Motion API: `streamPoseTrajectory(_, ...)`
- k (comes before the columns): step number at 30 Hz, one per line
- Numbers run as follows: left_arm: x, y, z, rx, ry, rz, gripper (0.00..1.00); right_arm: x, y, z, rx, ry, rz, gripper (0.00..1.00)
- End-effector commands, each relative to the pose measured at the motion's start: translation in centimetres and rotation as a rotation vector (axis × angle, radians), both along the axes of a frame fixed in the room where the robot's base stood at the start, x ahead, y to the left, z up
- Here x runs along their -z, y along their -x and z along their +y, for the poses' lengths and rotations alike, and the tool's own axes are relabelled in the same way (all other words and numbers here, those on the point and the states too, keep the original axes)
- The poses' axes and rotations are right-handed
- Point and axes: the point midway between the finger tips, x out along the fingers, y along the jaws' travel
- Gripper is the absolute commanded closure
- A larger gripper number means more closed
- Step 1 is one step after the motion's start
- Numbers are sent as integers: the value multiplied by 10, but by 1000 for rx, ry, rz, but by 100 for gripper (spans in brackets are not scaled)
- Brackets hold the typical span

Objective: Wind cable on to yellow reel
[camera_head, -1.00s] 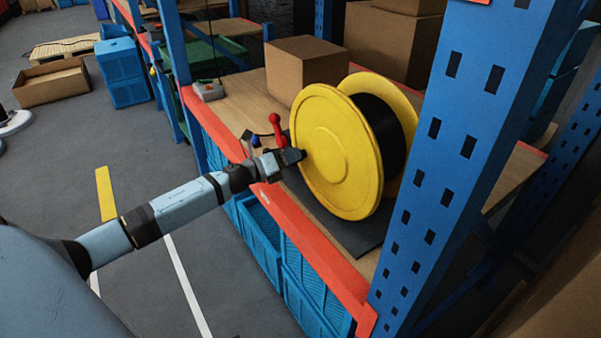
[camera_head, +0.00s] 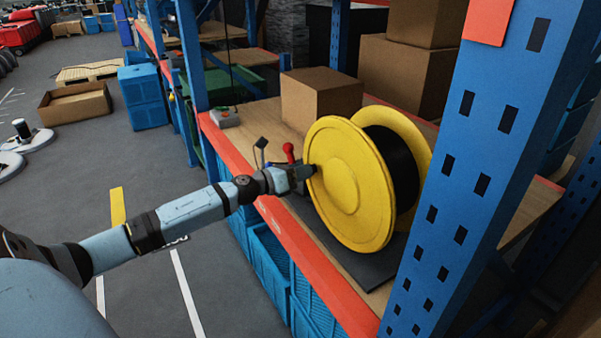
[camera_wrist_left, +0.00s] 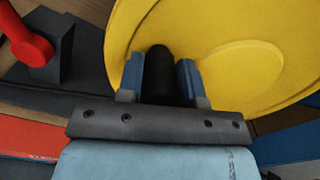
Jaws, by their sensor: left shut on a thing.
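The yellow reel (camera_head: 350,185) stands upright on a dark mat on the rack shelf, with black cable (camera_head: 392,170) wound between its two flanges. My left gripper (camera_head: 310,171) is at the near flange, on its left side. In the left wrist view its two blue fingers (camera_wrist_left: 162,80) are shut on a black handle (camera_wrist_left: 160,72) in front of the yellow flange. A red ball-topped lever (camera_head: 289,150) stands just behind the gripper, and its red knob also shows in the left wrist view (camera_wrist_left: 32,48). My right gripper is not in view.
A blue rack upright (camera_head: 465,170) stands close to the right of the reel. Cardboard boxes (camera_head: 322,98) are behind it. An orange beam (camera_head: 300,255) edges the shelf, with blue crates (camera_head: 270,262) below. A small grey box with a red button (camera_head: 225,117) sits further left.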

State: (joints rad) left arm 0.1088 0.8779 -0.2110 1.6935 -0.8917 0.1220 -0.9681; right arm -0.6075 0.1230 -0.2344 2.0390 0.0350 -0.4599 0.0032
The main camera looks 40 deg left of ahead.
Motion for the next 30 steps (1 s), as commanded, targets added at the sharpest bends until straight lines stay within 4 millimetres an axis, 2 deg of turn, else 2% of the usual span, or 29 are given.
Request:
streamPoseTrajectory(5, -1, 0, 0, -1, 1, -2, 100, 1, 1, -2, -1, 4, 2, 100)
streamPoseTrajectory(6, -1, 0, 0, -1, 1, -2, 64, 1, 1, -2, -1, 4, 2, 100)
streamPoseTrajectory(9, -1, 0, 0, -1, 2, -1, 41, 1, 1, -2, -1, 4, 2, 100)
streamPoseTrajectory(20, 1, 3, 1, -1, 1, 1, 41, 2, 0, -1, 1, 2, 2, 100)
streamPoseTrajectory(23, 2, 11, 4, -1, 1, 2, 41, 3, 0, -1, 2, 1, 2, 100)
streamPoseTrajectory(30, 3, 46, 16, 1, 1, 2, 41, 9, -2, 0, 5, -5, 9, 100)
